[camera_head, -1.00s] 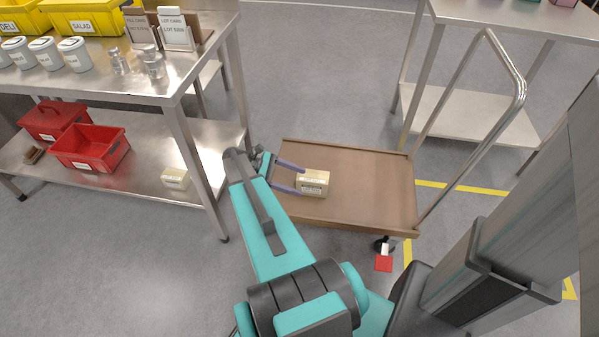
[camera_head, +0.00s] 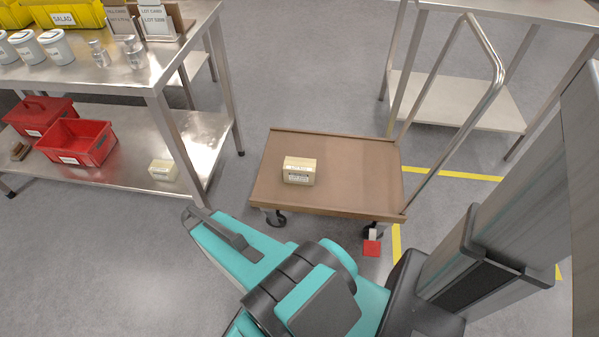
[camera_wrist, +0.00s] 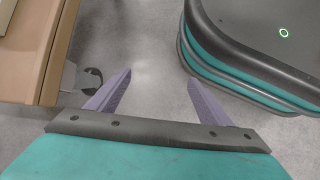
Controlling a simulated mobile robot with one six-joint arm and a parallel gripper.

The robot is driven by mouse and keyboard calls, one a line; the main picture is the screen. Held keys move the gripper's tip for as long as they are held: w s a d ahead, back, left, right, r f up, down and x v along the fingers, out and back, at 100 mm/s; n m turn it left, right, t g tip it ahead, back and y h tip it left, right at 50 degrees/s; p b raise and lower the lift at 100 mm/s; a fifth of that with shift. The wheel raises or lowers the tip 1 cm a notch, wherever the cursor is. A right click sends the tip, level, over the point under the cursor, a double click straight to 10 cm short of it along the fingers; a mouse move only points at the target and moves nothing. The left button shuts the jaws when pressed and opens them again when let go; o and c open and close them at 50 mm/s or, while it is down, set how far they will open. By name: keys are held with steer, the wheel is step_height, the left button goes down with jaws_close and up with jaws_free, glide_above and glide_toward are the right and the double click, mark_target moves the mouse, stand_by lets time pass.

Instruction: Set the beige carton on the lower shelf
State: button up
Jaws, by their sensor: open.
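A beige carton (camera_head: 299,170) with a printed label sits on the brown deck of a cart (camera_head: 340,150). A second, paler carton (camera_head: 163,170) lies on the lower shelf (camera_head: 120,175) of the steel table at the left. In the wrist view my gripper (camera_wrist: 158,82) is open, with nothing between its purple fingers and bare floor below. The cart's edge (camera_wrist: 45,60) shows left of the fingers there.
Red bins (camera_head: 78,141) stand on the left part of that lower shelf; jars (camera_head: 55,46) and card holders (camera_head: 155,22) are on the table top. A table with a white lower shelf (camera_head: 455,100) stands behind the cart. The cart's bent handle (camera_head: 490,85) rises at its right.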

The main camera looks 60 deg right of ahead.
steer(key=s+a+f+m+y+b, duration=0.1)
steer(key=s+a+f+b, duration=0.1)
steer(key=a, duration=0.4)
steer(key=s+a+f+m+t+y+b, duration=0.1)
steer(key=s+a+f+b, duration=0.1)
steer(key=a+f+b, duration=0.2)
steer(key=s+a+f+m+y+b, duration=0.1)
steer(key=s+a+f+b, duration=0.1)
steer(key=a+f, duration=0.5)
steer(key=a+b, duration=0.1)
steer(key=a, duration=0.2)
steer(key=shift+s+f+t+b, duration=0.2)
steer(key=shift+s+t+b, duration=0.1)
steer(key=shift+t+b, duration=0.1)
steer(key=shift+a, duration=0.1)
steer(key=shift+c, duration=0.3)
